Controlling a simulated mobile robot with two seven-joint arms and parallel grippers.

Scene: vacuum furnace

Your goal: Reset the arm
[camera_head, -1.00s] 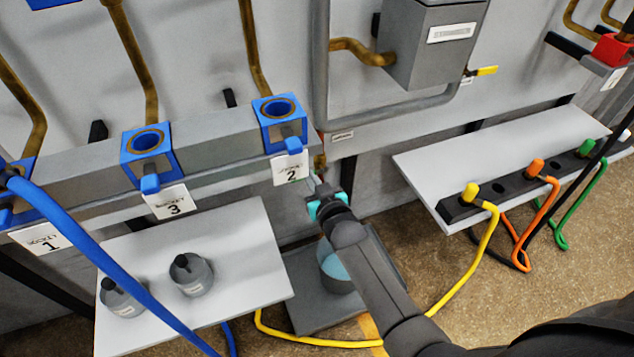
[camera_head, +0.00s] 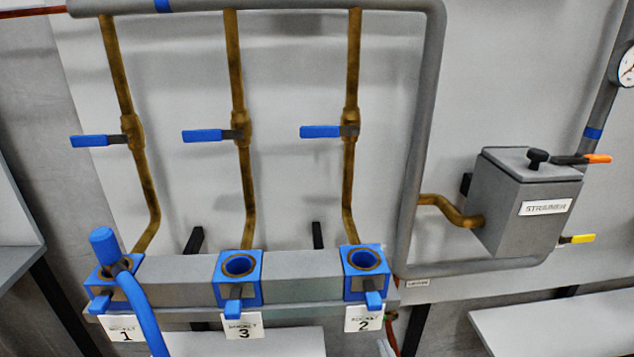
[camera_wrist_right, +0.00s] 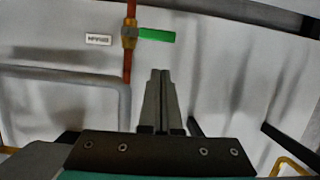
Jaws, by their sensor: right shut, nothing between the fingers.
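My right gripper (camera_wrist_right: 160,76) shows in the right wrist view, its two fingers shut together with nothing between them. It points toward a pale wall and touches nothing that I can see. In the head view I cannot make out the right gripper clearly. My left gripper is not in view.
In the head view, socket 1 (camera_head: 105,284) has a blue hose (camera_head: 140,310) plugged in; socket 3 (camera_head: 240,288) and socket 2 (camera_head: 365,283) are empty. The strainer box (camera_head: 525,215) is on the right. A green-handled valve (camera_wrist_right: 155,36) shows in the right wrist view.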

